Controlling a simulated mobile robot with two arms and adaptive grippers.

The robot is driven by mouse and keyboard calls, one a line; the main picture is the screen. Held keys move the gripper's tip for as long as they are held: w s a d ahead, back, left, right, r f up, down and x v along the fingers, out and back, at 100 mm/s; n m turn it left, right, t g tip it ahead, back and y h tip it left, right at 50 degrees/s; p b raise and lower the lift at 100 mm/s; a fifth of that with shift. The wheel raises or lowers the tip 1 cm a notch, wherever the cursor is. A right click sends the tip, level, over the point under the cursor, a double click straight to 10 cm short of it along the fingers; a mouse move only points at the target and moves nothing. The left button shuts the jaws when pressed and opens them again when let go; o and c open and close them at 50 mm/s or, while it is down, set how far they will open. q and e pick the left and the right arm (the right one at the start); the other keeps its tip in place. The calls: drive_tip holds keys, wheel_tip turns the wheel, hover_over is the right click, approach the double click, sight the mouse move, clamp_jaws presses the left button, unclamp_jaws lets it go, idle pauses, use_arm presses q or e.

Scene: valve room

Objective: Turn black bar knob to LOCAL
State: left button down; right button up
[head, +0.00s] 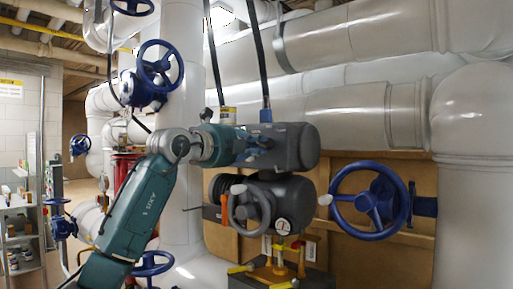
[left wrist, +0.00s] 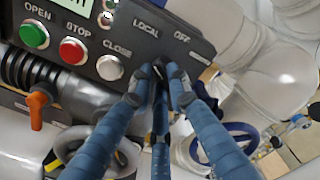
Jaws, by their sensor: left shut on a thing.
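The black bar knob (left wrist: 160,69) is on the dark control panel (left wrist: 205,48) in the left wrist view, below the white words LOCAL and OFF. My left gripper (left wrist: 158,80) is shut on it, with blue fingers on either side. The fingertips hide most of the knob, so I cannot tell which word it points to. In the head view my left gripper (head: 262,145) reaches the dark grey actuator housing (head: 300,146) from the left. The knob is hidden there. My right gripper is in neither view.
A green OPEN button (left wrist: 34,36), red STOP button (left wrist: 73,50) and white CLOSE button (left wrist: 110,67) are left of the knob. An orange lever (left wrist: 37,104) sits below. A grey handwheel (head: 250,208) and a blue handwheel (head: 368,201) are near the housing.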

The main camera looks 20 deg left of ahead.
use_arm(q)
drive_tip(key=shift+r, duration=0.15)
drive_tip(key=c, duration=1.9)
unclamp_jaws()
drive_tip(key=shift+c, duration=0.2)
drive_tip(key=o, duration=0.3)
drive_tip(key=shift+a, duration=0.1)
drive_tip(key=shift+s, duration=0.1)
drive_tip(key=v, duration=1.1)
drive_tip(key=shift+s+a, duration=0.15)
drive_tip(key=shift+s, duration=0.25)
